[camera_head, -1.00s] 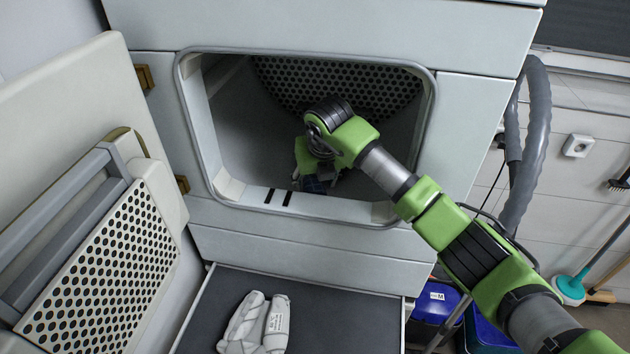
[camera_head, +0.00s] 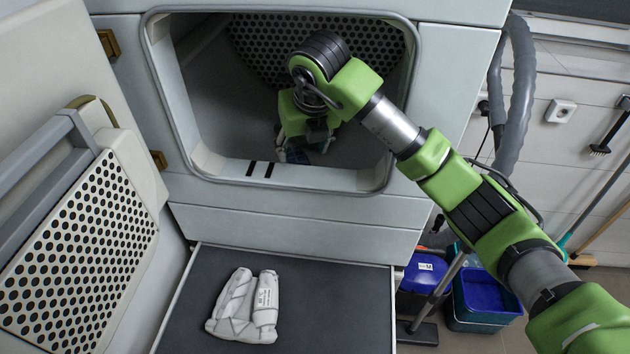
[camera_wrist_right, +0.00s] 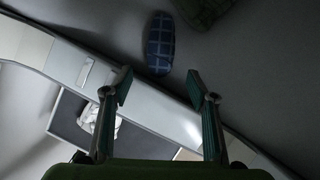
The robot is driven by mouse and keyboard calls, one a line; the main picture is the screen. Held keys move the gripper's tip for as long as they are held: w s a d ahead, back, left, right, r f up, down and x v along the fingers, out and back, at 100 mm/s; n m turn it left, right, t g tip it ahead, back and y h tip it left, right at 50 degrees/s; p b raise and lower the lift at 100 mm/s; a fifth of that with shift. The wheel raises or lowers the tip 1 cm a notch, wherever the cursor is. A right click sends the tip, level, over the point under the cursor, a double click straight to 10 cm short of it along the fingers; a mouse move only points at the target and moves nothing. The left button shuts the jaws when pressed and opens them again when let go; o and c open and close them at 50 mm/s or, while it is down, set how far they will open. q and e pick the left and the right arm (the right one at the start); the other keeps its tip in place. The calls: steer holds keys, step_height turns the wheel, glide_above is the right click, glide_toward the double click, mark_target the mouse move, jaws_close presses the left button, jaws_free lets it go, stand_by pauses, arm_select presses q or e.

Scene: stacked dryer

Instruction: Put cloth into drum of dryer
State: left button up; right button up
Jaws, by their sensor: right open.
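The dryer drum (camera_head: 225,95) is open, with a perforated back wall. My right arm reaches in through the opening, and my right gripper (camera_head: 298,155) is inside the drum near its front lip, partly hidden by the wrist. In the right wrist view the fingers (camera_wrist_right: 158,84) are spread apart with nothing between them. A blue checked cloth (camera_wrist_right: 160,43) lies on the drum surface just beyond the fingertips, apart from them. A dark green thing (camera_wrist_right: 203,8) shows at the top edge of that view; I cannot tell what it is. My left gripper is not in view.
The dryer door (camera_head: 75,255) stands open at the left. Below the opening, a dark pull-out shelf (camera_head: 330,310) holds a white folded bundle (camera_head: 245,305). A grey hose (camera_head: 518,100), blue buckets (camera_head: 485,295) and brooms are at the right.

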mark_target(313, 183)
steer(key=s+b, duration=0.1)
steer(key=s, duration=0.1)
steer(key=s+d+b, duration=0.1)
steer(key=s, duration=0.4)
steer(key=shift+d+f+b, duration=0.1)
steer(key=shift+d+b, duration=0.25)
steer(key=shift+b, duration=0.05)
steer(key=shift+s+d, duration=0.2)
steer(key=shift+s, duration=0.45)
